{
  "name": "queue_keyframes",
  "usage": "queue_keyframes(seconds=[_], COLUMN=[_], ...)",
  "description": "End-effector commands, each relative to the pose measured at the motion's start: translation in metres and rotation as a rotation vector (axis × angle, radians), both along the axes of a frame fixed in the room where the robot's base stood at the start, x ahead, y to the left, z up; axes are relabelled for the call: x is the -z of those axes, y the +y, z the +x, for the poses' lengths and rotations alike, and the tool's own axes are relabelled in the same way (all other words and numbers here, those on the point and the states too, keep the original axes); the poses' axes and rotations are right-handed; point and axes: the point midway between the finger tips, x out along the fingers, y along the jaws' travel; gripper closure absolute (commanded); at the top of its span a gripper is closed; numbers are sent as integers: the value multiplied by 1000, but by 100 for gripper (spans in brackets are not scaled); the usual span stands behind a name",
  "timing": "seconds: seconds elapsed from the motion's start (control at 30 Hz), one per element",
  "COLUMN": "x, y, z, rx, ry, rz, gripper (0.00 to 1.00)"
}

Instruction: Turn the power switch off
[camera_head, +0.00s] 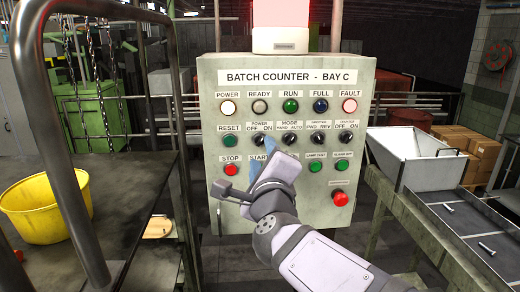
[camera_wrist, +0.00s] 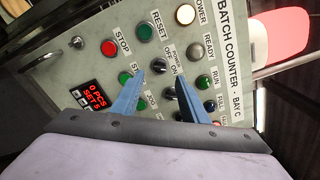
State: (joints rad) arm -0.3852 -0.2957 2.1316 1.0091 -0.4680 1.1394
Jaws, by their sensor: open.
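The power switch (camera_head: 260,141) is a small black knob under the "POWER OFF ON" label on the pale grey panel (camera_head: 235,190). In the wrist view the power switch (camera_wrist: 158,66) shows just beyond and between the blue fingertips. My gripper (camera_head: 270,148) is in front of the panel, just below and right of the knob in the head view. Its fingers are open and empty in the wrist view (camera_wrist: 159,78). I cannot tell whether they touch the panel. The knob's pointing direction is too small to tell. The white POWER lamp (camera_head: 228,107) looks bright.
The green RESET button (camera_head: 230,141) and the mode switch (camera_head: 289,140) flank the power switch. The red STOP button (camera_head: 231,170) is below left. A red emergency knob (camera_head: 340,199) sticks out at lower right. A metal rail (camera_head: 70,150) and a yellow tub (camera_head: 45,208) stand left.

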Motion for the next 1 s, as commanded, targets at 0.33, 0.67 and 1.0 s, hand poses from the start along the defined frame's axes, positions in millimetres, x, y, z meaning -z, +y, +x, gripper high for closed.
queue_keyframes(seconds=[0.33,0.67,1.0], x=[6,0,0], y=[1,1,1], z=[17,56,67], rx=[-4,-5,-7], ry=[-3,-1,-2], rz=[1,-1,-1], gripper=[60,60,60])
